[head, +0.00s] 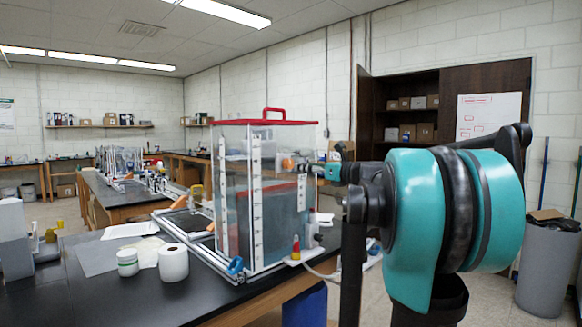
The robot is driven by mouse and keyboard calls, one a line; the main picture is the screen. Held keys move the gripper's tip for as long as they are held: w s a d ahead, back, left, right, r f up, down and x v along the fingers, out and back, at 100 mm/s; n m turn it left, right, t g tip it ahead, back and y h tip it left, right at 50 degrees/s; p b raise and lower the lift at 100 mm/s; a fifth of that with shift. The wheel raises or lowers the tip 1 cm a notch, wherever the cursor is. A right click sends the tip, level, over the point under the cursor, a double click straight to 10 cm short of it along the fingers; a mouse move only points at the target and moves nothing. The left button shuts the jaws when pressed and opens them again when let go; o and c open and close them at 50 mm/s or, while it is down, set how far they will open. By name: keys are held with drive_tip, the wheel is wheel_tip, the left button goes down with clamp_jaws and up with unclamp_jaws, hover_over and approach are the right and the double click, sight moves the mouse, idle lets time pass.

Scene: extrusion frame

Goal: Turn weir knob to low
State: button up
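A clear tank (232,205) with a red lid and handle stands on the black bench, with white scale strips on its walls and grey-blue contents in its lower part. A blue knob (235,266) sits low at its front corner. A small orange part (288,164) shows near the tank's upper right. I cannot tell which of these is the weir knob, or its setting. My arm's teal and black links fill the right side. The dark end of my gripper (322,171) points left at the tank's right side, small and partly hidden. Its fingers and any contact are unclear.
A white roll (173,262), a white jar (128,262) and paper sheets lie on the bench left of the tank. A small red and yellow bottle (296,248) stands by its base. A grey bin (548,265) stands on the floor at right.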

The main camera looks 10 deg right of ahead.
sight(291, 165)
drive_tip(key=x, duration=0.8)
drive_tip(key=shift+w+a, duration=0.15)
drive_tip(key=shift+a, duration=0.05)
drive_tip(key=shift+c, duration=0.4)
drive_tip(key=c, duration=1.1)
